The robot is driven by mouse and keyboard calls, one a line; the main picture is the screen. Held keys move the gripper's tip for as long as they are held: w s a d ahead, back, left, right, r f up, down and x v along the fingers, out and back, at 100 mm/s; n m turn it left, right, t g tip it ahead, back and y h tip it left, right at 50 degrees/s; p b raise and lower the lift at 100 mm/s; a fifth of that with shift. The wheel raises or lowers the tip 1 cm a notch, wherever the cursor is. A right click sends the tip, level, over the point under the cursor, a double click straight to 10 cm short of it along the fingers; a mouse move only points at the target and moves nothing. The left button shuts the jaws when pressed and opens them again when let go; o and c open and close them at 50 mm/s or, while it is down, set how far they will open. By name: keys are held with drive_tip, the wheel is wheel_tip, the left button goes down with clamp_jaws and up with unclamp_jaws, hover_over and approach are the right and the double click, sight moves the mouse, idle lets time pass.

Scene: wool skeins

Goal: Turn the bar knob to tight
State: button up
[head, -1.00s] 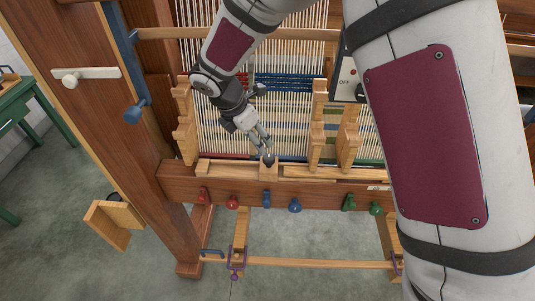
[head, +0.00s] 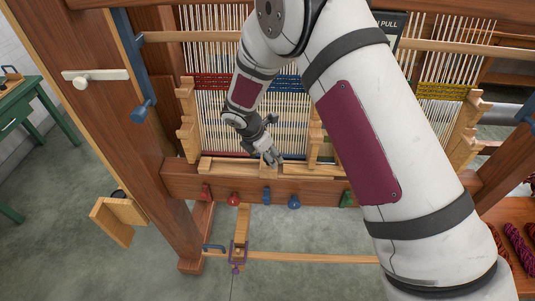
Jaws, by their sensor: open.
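In this view I cannot make out a bar knob with a tight mark; one at the block may be hidden behind the fingers. A white knob (head: 84,83) on a pale plate is on the left post, far from my gripper.
Notched wooden posts (head: 187,125) flank the work area. A blue lever (head: 140,110) is at left. Wool skeins (head: 519,247) lie at lower right.

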drive_tip(key=c, duration=1.1)
drive_tip(key=shift+m+b, duration=0.3)
drive_tip(key=shift+b, duration=0.05)
drive_tip(key=m+b, duration=0.1)
drive_tip(key=m+g+b, duration=0.1)
drive_tip(key=shift+w+f+m+h, duration=0.15)
drive_tip(key=shift+w+m+h, duration=0.1)
drive_tip(key=shift+m+h, duration=0.15)
drive_tip(key=m+g+b, duration=0.1)
drive_tip(key=m+b, duration=0.1)
drive_tip(key=m+g+b, duration=0.1)
drive_tip(key=m+b, duration=0.1)
drive_tip(key=m, duration=0.1)
drive_tip(key=shift+w+a+b, duration=0.1)
drive_tip(key=shift+b, duration=0.25)
drive_tip(key=m+g+b, duration=0.1)
drive_tip(key=m+b, duration=0.1)
drive_tip(key=m, duration=0.2)
drive_tip(key=shift+m+g, duration=0.4)
drive_tip(key=m+g+y+b, duration=0.1)
drive_tip(key=m+b, duration=0.1)
drive_tip(key=m, duration=0.2)
drive_tip(key=shift+m, duration=0.3)
